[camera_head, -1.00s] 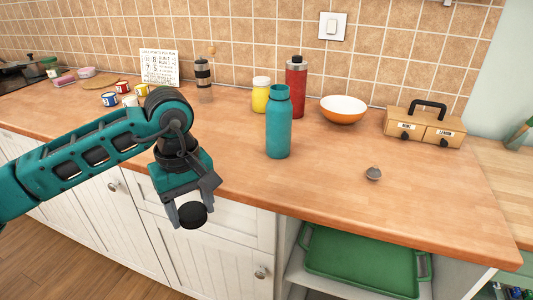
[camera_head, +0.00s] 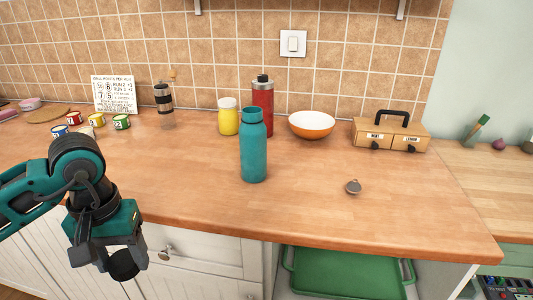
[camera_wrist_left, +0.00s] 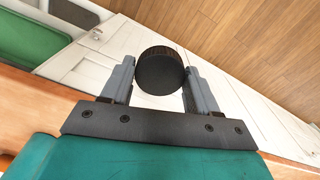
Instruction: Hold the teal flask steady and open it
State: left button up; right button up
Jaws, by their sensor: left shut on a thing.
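The teal flask (camera_head: 254,150) stands upright on the wooden counter, with no cap on its mouth. My left gripper (camera_head: 121,262) is in front of the counter's edge, to the left of the flask and lower than it. It is shut on a round black cap (camera_head: 123,266), held out over the floor. In the left wrist view the cap (camera_wrist_left: 160,72) sits between the two fingers (camera_wrist_left: 160,82). My right gripper is not in view.
Behind the flask stand a yellow jar (camera_head: 228,118), a red flask (camera_head: 262,106) and an orange bowl (camera_head: 312,124). A small metal piece (camera_head: 353,187) lies on the counter to the right, near a wooden box (camera_head: 391,134). A green tray (camera_head: 345,278) is below the counter. The counter's front right is mostly clear.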

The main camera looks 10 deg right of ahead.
aim_at(252, 130)
jog(key=i+j, duration=0.15)
jog(key=j, duration=0.25)
jog(key=i+j, duration=0.15)
jog(key=j, duration=0.25)
jog(key=i+j+z, duration=0.1)
jog(key=j, duration=0.25)
jog(key=i+j+z, duration=0.15)
jog(key=j, duration=0.2)
jog(key=z, duration=2.05)
